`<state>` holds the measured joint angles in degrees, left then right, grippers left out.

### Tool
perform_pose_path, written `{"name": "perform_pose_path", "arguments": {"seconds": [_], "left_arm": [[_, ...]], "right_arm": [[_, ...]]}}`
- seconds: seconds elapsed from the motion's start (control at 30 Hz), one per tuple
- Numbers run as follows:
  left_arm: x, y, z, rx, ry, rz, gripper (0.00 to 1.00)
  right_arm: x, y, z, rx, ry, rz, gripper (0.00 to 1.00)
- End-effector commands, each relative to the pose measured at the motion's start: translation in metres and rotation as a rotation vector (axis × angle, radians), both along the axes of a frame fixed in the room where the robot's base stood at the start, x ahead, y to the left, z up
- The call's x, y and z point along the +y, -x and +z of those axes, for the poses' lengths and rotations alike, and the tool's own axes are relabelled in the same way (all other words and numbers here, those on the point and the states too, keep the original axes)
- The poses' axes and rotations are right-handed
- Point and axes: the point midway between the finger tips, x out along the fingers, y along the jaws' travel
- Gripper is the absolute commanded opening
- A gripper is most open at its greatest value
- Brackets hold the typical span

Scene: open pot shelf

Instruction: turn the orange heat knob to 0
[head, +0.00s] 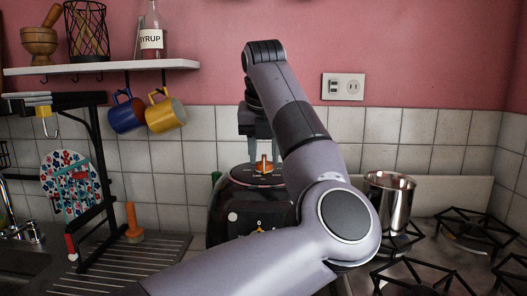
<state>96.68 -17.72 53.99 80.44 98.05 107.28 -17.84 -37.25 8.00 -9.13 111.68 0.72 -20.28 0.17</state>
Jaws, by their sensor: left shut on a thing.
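The orange heat knob (264,167) stands on the top of a dark, rounded appliance (228,205) at the middle of the head view. Pale markings lie around the knob, too small to read. My left gripper (263,155) points down over the appliance from above, with a finger on each side of the knob, and is shut on it. My left arm hides the appliance's right side and part of its front. My right gripper does not show.
A steel pot (389,200) stands on the gas stove (430,275) at the right. A drying rack (95,180) and a ribbed drainboard (150,262) are at the left. A wall shelf (110,67) with hanging mugs (165,111) is above.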

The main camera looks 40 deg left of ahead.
Motion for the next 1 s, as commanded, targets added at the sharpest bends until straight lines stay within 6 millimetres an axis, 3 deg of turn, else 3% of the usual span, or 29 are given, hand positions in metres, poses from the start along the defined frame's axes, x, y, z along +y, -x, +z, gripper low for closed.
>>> {"name": "perform_pose_path", "arguments": {"seconds": [1.0], "left_arm": [[-0.0013, -0.0055, 0.0011, 0.001, -0.001, 0.963, 0.07]], "right_arm": [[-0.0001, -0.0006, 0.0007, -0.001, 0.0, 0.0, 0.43]]}}
